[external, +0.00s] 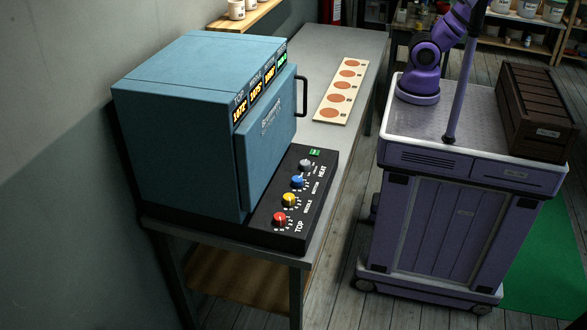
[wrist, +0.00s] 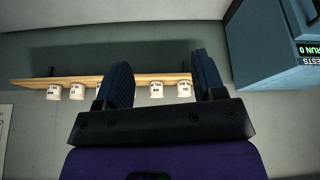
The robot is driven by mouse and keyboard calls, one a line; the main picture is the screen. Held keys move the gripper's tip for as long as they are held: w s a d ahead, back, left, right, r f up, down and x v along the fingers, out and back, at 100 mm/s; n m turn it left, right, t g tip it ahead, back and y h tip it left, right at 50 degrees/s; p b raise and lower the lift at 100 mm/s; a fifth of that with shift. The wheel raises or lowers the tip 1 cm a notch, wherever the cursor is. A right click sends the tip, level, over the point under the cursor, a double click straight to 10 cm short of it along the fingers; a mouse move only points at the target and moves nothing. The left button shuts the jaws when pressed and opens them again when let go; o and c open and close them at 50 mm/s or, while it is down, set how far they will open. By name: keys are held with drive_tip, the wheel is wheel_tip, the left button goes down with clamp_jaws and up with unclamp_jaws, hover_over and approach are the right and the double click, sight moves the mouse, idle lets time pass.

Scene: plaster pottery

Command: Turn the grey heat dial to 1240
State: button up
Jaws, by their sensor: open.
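The grey heat dial (external: 305,166) sits on the black control panel (external: 262,222) in front of the blue kiln (external: 185,120). It is the farthest dial in the row, by the word HEAT; its setting is too small to read. Blue (external: 297,182), yellow (external: 289,200) and red (external: 280,219) dials stand nearer in the same row. In the wrist view my gripper (wrist: 160,75) is open and empty, facing the wall shelf. It is away from the dial, which is not in the wrist view. In the external view the gripper is out of frame.
The kiln door has a black handle (external: 302,97). A board with several orange discs (external: 341,90) lies on the bench (external: 330,140) behind the panel. A wooden crate (external: 540,108) rests on my base. In the wrist view, white cups (wrist: 76,91) stand along a wooden shelf (wrist: 35,82).

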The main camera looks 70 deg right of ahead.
drive_tip(key=w+a+r+n+g, duration=0.2)
drive_tip(key=w+a+r+n, duration=0.3)
drive_tip(key=w+a+n, duration=0.3)
drive_tip(key=n+h, duration=0.3)
drive_tip(key=n, duration=1.4)
hover_over(305, 162)
drive_tip(key=s+a, duration=0.3)
wheel_tip(305, 162, down, 41)
drive_tip(key=x, duration=1)
drive_tip(key=shift+w+d+f, duration=0.1)
drive_tip(key=shift+w+f, duration=0.1)
drive_tip(key=shift+f, duration=0.1)
drive_tip(key=shift+c, duration=0.4)
drive_tip(key=c, duration=0.8)
